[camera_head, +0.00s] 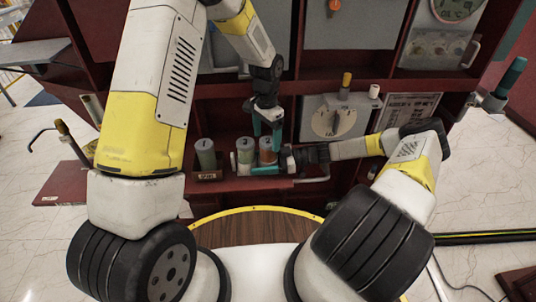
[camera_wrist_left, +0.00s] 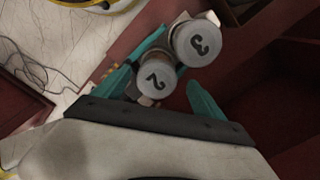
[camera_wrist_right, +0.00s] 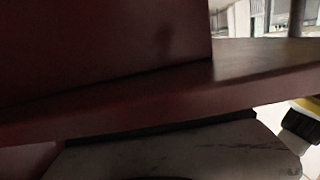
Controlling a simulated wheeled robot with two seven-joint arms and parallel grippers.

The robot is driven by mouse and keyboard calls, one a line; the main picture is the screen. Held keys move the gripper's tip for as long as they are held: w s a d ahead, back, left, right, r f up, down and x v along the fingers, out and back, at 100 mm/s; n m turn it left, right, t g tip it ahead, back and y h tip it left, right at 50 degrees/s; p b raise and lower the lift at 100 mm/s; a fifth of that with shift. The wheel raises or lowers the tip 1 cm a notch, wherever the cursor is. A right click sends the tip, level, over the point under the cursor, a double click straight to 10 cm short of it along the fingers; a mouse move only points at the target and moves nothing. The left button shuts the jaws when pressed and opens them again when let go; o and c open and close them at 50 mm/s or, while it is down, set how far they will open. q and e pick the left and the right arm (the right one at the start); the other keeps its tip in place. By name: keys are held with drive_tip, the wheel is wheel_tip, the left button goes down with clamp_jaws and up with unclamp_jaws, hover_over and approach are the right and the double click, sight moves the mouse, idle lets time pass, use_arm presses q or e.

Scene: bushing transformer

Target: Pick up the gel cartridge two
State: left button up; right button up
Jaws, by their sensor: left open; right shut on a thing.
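Gel cartridge two (camera_wrist_left: 156,78) has a grey cap marked 2; it appears to be the orange cylinder (camera_head: 267,151) standing at the right of the row in the head view. My left gripper (camera_head: 267,128), with teal fingers, is open above it. In the left wrist view the cap shows between the open fingers of that gripper (camera_wrist_left: 160,95). My right gripper (camera_head: 268,167) comes in low from the right and appears shut around the orange cylinder, one teal finger in front. Its far finger is hidden. The right wrist view shows no cartridge.
Cartridge three (camera_wrist_left: 197,42) stands close beside cartridge two. A panel with a round dial (camera_head: 333,121) is behind my right forearm. A dark red panel (camera_wrist_right: 100,50) fills much of the right wrist view.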

use_arm(q)
drive_tip(key=f, duration=0.5)
drive_tip(key=shift+d, duration=0.3)
drive_tip(key=c, duration=1.8)
drive_tip(key=shift+o, duration=0.2)
wheel_tip(320, 180, up, 7)
drive_tip(key=shift+f, duration=0.1)
drive_tip(key=s, duration=1.8)
use_arm(e)
drive_tip(key=o, duration=1.1)
drive_tip(key=shift+c, duration=0.2)
